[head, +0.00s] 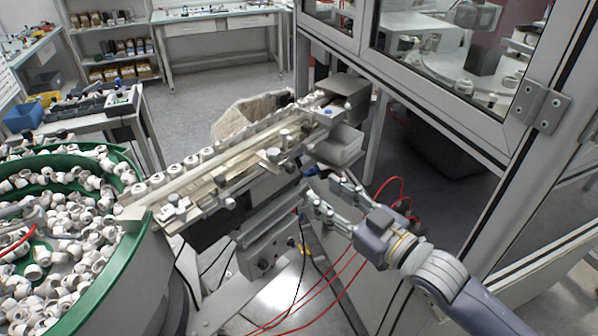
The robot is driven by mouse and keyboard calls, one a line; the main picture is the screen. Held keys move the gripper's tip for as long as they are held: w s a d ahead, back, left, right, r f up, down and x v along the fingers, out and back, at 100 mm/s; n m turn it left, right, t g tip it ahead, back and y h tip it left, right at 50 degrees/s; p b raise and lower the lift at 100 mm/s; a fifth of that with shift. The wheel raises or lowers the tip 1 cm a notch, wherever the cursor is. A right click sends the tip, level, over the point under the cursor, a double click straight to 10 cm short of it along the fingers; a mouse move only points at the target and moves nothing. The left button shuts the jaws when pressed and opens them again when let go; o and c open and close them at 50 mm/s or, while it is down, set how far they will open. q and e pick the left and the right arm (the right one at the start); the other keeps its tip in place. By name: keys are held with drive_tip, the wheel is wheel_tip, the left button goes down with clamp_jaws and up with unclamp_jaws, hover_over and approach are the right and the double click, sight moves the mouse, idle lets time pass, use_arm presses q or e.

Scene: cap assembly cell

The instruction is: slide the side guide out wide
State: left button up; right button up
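A sloping linear track (186,183) runs from the bowl feeder up to a grey block at its right end. White caps (191,160) stand in a row along its far side. A long metal bar, which looks like the side guide (215,183), lies along its near side, with small clamps and knobs (229,203) on it. I cannot tell how far out it is set. My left gripper is not in view.
A green-rimmed bowl feeder (103,269) full of white caps stands at the left. Red cables (337,283) hang beneath my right arm. A glazed machine frame (513,180) stands close on the right. Benches and a shelf (117,55) are behind, with open floor between.

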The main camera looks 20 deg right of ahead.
sight(292, 171)
drive_tip(key=p+x, duration=0.2)
drive_tip(key=x, duration=0.7)
drive_tip(key=shift+w+p, duration=0.15)
drive_tip(key=shift+p, duration=0.15)
drive_tip(key=shift+w+a, duration=0.25)
drive_tip(key=shift+w, duration=0.25)
clamp_jaws()
